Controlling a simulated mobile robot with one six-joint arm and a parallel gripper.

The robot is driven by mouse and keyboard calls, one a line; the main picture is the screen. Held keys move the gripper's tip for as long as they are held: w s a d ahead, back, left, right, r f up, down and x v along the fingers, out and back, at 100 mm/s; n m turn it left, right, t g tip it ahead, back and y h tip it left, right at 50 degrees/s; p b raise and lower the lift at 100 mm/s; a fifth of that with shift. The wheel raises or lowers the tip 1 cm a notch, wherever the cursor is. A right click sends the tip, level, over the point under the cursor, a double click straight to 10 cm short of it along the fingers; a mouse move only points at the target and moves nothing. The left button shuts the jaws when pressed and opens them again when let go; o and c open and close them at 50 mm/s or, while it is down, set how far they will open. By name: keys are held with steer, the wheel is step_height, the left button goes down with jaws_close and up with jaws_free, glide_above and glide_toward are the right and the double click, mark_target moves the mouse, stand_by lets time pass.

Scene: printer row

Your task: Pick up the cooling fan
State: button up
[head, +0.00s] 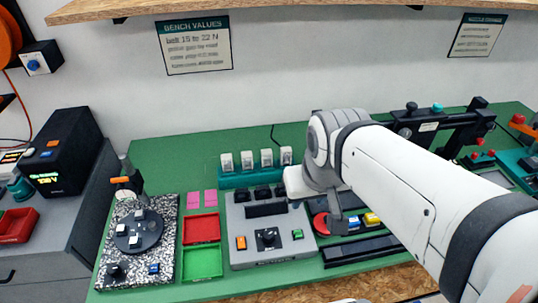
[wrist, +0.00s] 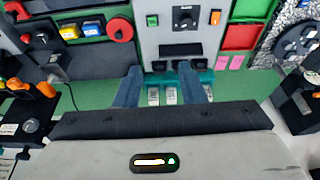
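I cannot pick out the cooling fan for certain. Small dark square parts (head: 262,192) stand in a row along the back of the grey panel (head: 267,219); they are too small to tell whether one is a fan. In the wrist view similar dark parts (wrist: 183,64) show near the fingertips. My gripper (wrist: 160,70) is open, its two fingers apart with nothing held between them. It hangs above the teal rack (head: 235,180) of white-capped items, which show between the fingers. In the head view my arm hides part of the bench behind the grey panel's right side.
A red tray (head: 201,228) and a green tray (head: 202,262) lie left of the panel. A speckled board (head: 167,255) with a dark disc is further left. A red round part (head: 321,223) and blue and yellow blocks (head: 371,219) sit at right.

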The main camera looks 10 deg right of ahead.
steer(key=shift+o, duration=0.6)
steer(key=shift+s+d, duration=0.1)
steer(key=shift+o, duration=0.8)
steer(key=shift+w, duration=0.25)
steer(key=shift+o, duration=1.4)
steer(key=w+f+g, duration=0.1)
steer(key=w+f, duration=0.2)
steer(key=w, duration=0.8)
steer(key=shift+d+g, duration=0.3)
steer(key=shift+d, duration=0.05)
steer(key=shift+g, duration=0.9)
steer(key=w+f+p, duration=0.1)
steer(key=w+f, duration=1)
steer(key=shift+w+d+f, duration=0.2)
steer(key=shift+w+f+p, duration=0.15)
steer(key=shift+f+p, duration=0.5)
steer(key=shift+f, duration=1.4)
steer(key=shift+w+f+p, duration=0.1)
steer(key=shift+f+p, duration=0.5)
steer(key=shift+f, duration=1.45)
